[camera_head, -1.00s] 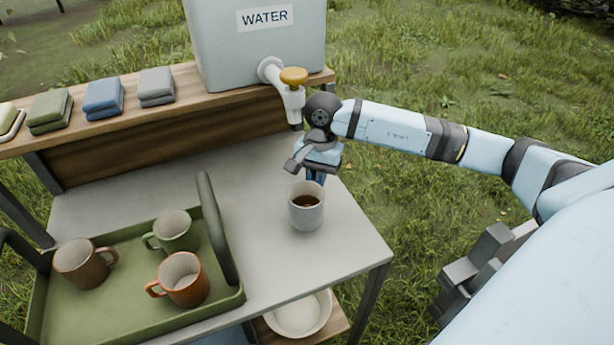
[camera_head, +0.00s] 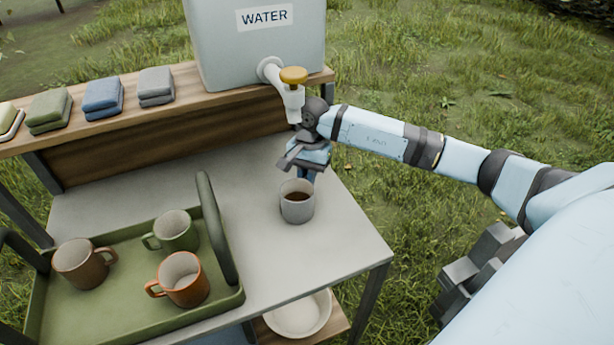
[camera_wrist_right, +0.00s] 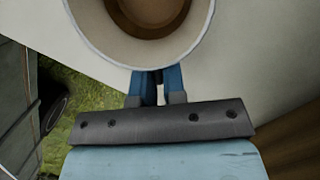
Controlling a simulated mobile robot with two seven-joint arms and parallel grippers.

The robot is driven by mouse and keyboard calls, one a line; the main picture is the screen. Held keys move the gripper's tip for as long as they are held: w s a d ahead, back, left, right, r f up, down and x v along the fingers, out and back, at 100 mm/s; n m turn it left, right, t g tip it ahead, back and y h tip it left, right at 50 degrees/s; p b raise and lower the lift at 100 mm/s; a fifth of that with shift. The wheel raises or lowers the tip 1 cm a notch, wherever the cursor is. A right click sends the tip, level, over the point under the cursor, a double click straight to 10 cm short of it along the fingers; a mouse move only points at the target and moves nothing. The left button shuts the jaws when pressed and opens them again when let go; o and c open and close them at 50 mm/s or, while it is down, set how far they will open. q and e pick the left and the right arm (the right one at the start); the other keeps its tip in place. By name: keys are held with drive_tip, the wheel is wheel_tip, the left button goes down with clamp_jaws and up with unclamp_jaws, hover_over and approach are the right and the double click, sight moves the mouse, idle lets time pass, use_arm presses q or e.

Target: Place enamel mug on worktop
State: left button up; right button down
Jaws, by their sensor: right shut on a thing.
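The enamel mug (camera_head: 297,208) is pale grey, upright, with brown liquid inside. In the head view it is over the bare right part of the grey worktop (camera_head: 345,240); I cannot tell whether its base touches the surface. My right gripper (camera_head: 308,177) is shut on the mug from its far side. In the right wrist view the blue fingers (camera_wrist_right: 157,88) meet the mug's side just below the rim (camera_wrist_right: 140,60); the handle is hidden. My left gripper is not in view.
A green tray (camera_head: 120,318) with brown, green and orange mugs stands at the left. Behind, a water tank (camera_head: 255,50) has a tap (camera_head: 292,95) close to my right wrist. Folded cloths line the shelf. A white bowl (camera_head: 300,315) sits below. Bare worktop surrounds the mug.

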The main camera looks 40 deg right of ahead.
drive_tip(key=c, duration=1.2)
unclamp_jaws()
drive_tip(key=shift+r, duration=0.1)
drive_tip(key=r, duration=0.2)
drive_tip(key=d+r, duration=0.1)
drive_tip(key=r, duration=0.4)
drive_tip(key=shift+w+d+r+p, duration=0.15)
drive_tip(key=shift+w+r+p, duration=0.1)
drive_tip(key=shift+w+p, duration=0.15)
drive_tip(key=shift+f, duration=0.1)
